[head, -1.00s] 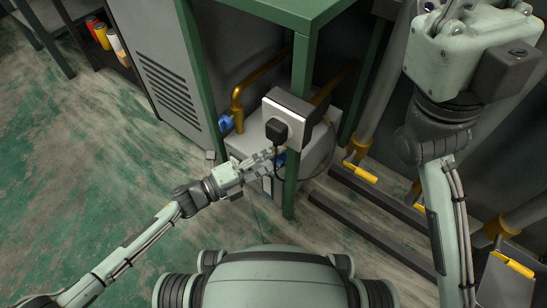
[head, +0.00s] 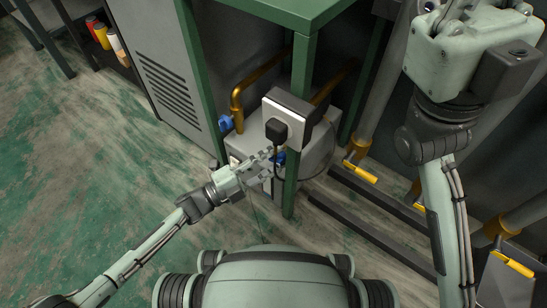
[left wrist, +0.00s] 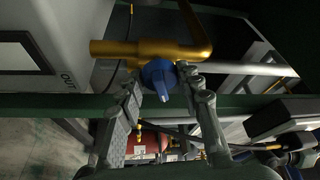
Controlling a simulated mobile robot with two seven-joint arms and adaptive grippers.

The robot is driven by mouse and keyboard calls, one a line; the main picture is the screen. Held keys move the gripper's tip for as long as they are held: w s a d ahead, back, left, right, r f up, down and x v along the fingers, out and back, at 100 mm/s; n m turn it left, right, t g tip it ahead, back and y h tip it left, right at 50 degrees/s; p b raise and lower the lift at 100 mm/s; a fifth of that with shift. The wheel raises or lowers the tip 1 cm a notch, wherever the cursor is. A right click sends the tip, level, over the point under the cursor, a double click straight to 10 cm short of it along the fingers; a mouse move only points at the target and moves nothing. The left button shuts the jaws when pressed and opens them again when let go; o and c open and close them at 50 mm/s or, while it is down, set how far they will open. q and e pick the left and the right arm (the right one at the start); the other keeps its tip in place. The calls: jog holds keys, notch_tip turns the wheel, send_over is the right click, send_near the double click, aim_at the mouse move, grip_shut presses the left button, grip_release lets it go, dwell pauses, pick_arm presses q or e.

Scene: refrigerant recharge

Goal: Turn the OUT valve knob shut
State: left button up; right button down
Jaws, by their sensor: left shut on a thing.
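The OUT valve has a blue knob (left wrist: 158,76) on a brass pipe (left wrist: 120,49), beside a pale panel marked OUT (left wrist: 68,80) in the left wrist view. My left gripper (left wrist: 160,88) has one finger on each side of this knob and is shut on it. The knob's handle points down between the fingers in that view. In the head view my left gripper (head: 268,160) reaches in beside the table leg, with a blue knob (head: 281,158) at its fingertips, partly hidden.
A second blue knob (head: 226,123) sits on the left brass pipe (head: 238,103). A black plug (head: 276,131) with a cable is on a grey box (head: 298,109) just above my gripper. The green table leg (head: 297,135) stands close on the right. Floor at left is clear.

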pick_arm(q)
jog(key=shift+f+n+t+h, duration=0.1)
jog(key=shift+n+t+h, duration=0.35)
jog(key=shift+n, duration=1.25)
jog(key=o, duration=1.2)
jog(key=shift+c, duration=0.2)
